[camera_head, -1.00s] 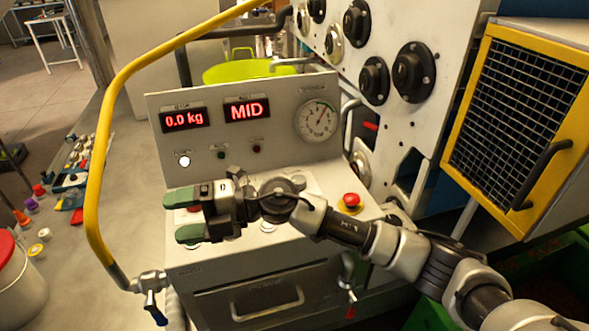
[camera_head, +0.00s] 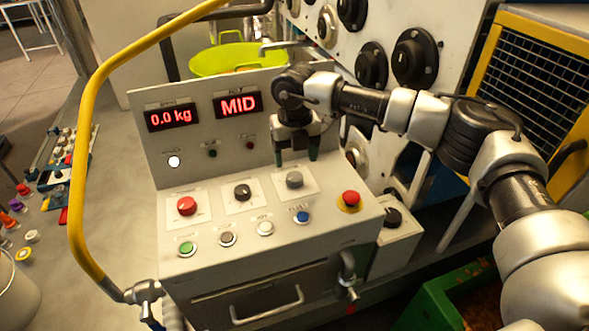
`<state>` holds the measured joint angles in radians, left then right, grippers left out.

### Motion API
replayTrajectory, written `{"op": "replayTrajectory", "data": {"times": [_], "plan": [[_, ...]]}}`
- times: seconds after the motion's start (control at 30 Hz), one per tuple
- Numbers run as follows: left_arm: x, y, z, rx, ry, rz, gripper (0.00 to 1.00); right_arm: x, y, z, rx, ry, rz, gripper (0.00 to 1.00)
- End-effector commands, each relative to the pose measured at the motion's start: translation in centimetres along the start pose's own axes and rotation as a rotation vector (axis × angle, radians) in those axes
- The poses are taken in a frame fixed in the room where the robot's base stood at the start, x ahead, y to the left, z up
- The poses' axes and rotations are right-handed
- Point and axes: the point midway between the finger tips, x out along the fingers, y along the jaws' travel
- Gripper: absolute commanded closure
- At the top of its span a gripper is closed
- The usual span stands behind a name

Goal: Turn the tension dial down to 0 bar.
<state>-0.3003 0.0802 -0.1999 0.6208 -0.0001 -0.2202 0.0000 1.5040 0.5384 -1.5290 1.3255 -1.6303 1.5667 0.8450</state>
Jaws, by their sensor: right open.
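The sloped control panel (camera_head: 335,228) carries a red knob (camera_head: 186,206), a black knob (camera_head: 242,192) and a grey knob (camera_head: 294,180), each on a white plate. Their labels are too small to read, so I cannot tell which is the tension dial. One display (camera_head: 171,117) reads 0.0 kg and another (camera_head: 237,103) reads MID. My right gripper (camera_head: 295,160) is open, with its dark green fingers pointing down above and behind the grey knob, apart from it. The round gauge is hidden behind my right arm. My left gripper is not in view.
A red mushroom button (camera_head: 350,199) on a yellow base sits at the panel's right. Several push buttons line the front, including a green one (camera_head: 186,248) and a blue one (camera_head: 302,217). A yellow bent rail (camera_head: 87,160) stands at the left. A green bowl (camera_head: 225,61) is behind.

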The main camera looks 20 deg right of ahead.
Motion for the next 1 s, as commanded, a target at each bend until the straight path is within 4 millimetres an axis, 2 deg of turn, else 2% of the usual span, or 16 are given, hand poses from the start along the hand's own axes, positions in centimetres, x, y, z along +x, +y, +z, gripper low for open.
{"op": "replayTrajectory", "data": {"times": [0.03,0.2,0.33,0.7,0.77,1.0], "plan": [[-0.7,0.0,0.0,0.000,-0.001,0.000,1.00,0.8,0.0,-0.1,-0.001,0.005,-0.001,0.31],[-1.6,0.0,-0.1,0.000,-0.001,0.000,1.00,3.7,0.1,-0.1,-0.002,0.003,0.001,0.31],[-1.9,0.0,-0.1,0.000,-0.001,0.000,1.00,5.2,0.1,-0.1,-0.002,0.002,0.003,0.31],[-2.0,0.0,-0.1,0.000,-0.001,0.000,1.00,6.0,0.1,0.0,-0.003,0.000,0.003,0.31],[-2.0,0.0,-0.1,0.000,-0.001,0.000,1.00,6.0,0.1,0.0,-0.003,0.000,0.003,0.37],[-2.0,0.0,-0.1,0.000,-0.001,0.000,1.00,6.0,0.1,0.0,-0.002,0.000,0.003,0.74]]}}
